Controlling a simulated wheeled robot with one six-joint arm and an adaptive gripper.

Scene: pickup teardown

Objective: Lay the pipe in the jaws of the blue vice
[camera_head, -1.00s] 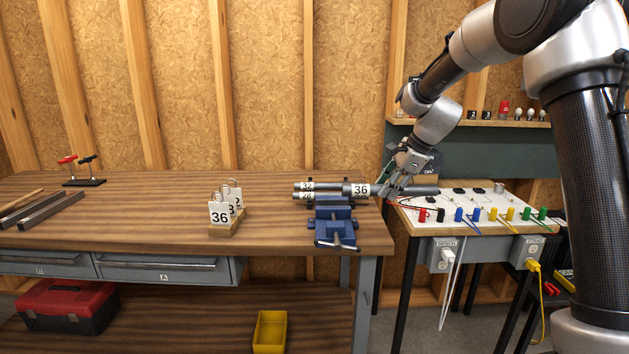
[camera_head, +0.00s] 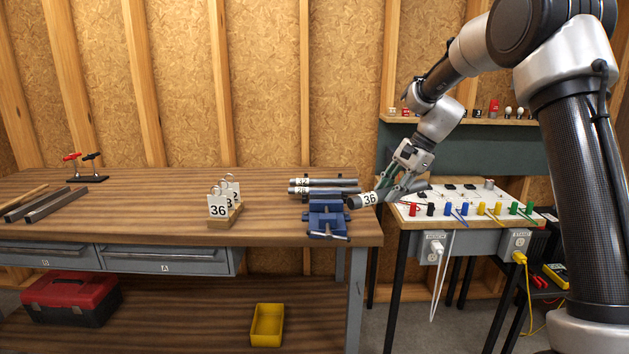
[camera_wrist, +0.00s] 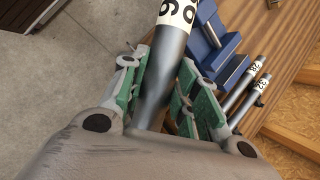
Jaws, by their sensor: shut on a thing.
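My gripper (camera_head: 390,190) is shut on a grey pipe with a white band marked 36 (camera_head: 369,199), at the right end of the workbench. In the wrist view the same pipe (camera_wrist: 172,62) runs between the green-padded fingers (camera_wrist: 168,88). The blue vice (camera_head: 327,216) stands on the bench's right front part, just left of the pipe's banded end; it also shows in the wrist view (camera_wrist: 219,48). The pipe appears tilted in the head view, with its banded end lower. I cannot tell whether it touches the vice. Nothing visible lies in the jaws.
Two more banded pipes, marked 32 (camera_head: 330,182) and 28 (camera_head: 325,190), lie behind the vice. A wooden stand with number tags (camera_head: 226,216) stands to the left. A white panel table (camera_head: 470,207) with coloured terminals is at right. The bench (camera_head: 150,220) is clear in its middle.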

